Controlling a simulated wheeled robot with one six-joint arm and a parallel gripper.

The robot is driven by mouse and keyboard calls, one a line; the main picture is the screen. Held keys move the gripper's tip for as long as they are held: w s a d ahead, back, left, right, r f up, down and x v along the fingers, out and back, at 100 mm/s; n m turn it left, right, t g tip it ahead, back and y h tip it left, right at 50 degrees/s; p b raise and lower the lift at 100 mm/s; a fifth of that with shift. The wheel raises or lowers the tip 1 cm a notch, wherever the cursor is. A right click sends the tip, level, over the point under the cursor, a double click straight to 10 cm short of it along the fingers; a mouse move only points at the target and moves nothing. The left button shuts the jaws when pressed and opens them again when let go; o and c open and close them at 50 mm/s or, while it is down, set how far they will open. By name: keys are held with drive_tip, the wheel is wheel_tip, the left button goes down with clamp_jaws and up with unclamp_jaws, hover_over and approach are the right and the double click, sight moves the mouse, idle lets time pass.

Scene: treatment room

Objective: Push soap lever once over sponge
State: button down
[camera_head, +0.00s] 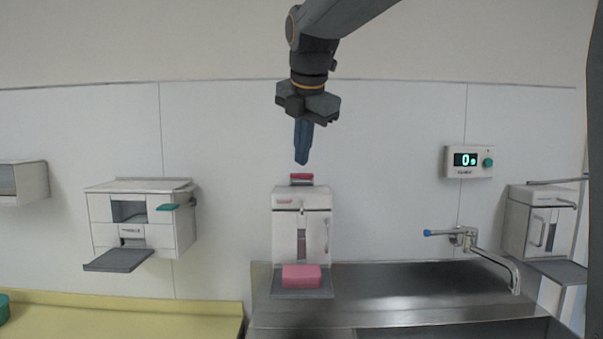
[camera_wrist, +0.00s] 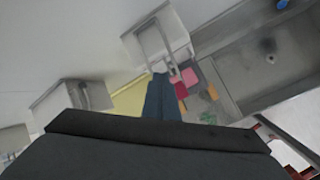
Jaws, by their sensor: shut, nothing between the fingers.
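The white soap dispenser (camera_head: 301,225) is mounted on the wall in the middle of the head view. Its red lever (camera_head: 301,178) sticks out at the top. The pink sponge (camera_head: 301,276) lies on the tray under the dispenser. My gripper (camera_head: 301,160) is shut and empty, pointing down just above the red lever, with a small gap in the picture; whether it touches cannot be told. In the wrist view, the shut fingers (camera_wrist: 161,98) show beside the sponge (camera_wrist: 190,77) and a red piece (camera_wrist: 180,90), which is partly hidden.
A steel counter (camera_head: 400,285) runs right of the dispenser, with a tap (camera_head: 490,255) over it. A white wall unit (camera_head: 140,220) with a grey tray hangs at left above a yellow surface (camera_head: 130,320). A timer (camera_head: 469,161) and another dispenser (camera_head: 540,222) are at right.

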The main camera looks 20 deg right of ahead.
drive_tip(key=r+p, duration=0.2)
drive_tip(key=w+r+p, duration=0.1)
drive_tip(key=r+p, duration=0.1)
drive_tip(key=shift+w+d+r+p, duration=0.1)
drive_tip(key=shift+d+r+p, duration=0.05)
drive_tip(key=shift+r+p, duration=0.25)
idle(0.4)
